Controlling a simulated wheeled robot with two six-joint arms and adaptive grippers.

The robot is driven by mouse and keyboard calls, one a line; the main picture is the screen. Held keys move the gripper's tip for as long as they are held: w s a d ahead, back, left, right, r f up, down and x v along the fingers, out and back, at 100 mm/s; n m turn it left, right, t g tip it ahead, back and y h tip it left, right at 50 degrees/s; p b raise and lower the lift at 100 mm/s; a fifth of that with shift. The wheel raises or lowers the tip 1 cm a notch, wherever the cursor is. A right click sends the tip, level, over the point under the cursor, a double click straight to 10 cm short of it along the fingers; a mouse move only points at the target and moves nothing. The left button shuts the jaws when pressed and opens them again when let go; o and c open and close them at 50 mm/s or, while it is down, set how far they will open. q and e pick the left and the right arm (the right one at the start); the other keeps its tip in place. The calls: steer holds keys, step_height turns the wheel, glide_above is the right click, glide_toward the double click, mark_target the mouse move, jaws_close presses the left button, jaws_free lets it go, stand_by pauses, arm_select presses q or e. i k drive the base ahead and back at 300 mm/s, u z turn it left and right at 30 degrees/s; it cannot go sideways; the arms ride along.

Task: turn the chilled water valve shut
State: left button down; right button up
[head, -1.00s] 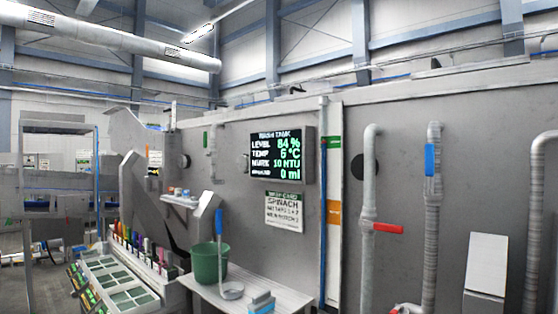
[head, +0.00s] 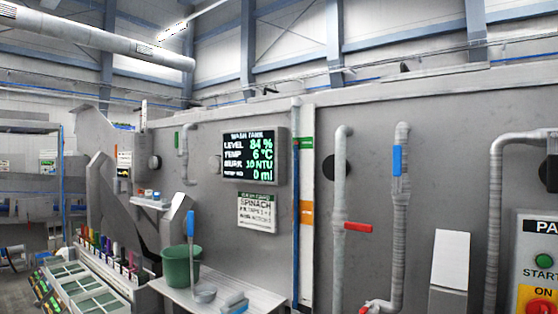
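Two grey pipes with lever handles run down the tank wall right of the display. A blue lever (head: 397,160) lies upright, along the right pipe (head: 400,220). A red lever (head: 358,227) sticks out sideways, across the left pipe (head: 339,180). Part of another red handle (head: 381,308) shows at the bottom edge near the right pipe's lower end. No readable label tells which is the chilled water valve. Neither of my grippers is in view.
The wash tank display (head: 254,156) reads level 84 % and temp 6 °C. A control panel (head: 538,265) with START and ON labels stands at the right edge.

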mark_target(396, 149)
steer(key=z, duration=2.2)
steer(key=i, duration=1.15)
steer(key=u, duration=2)
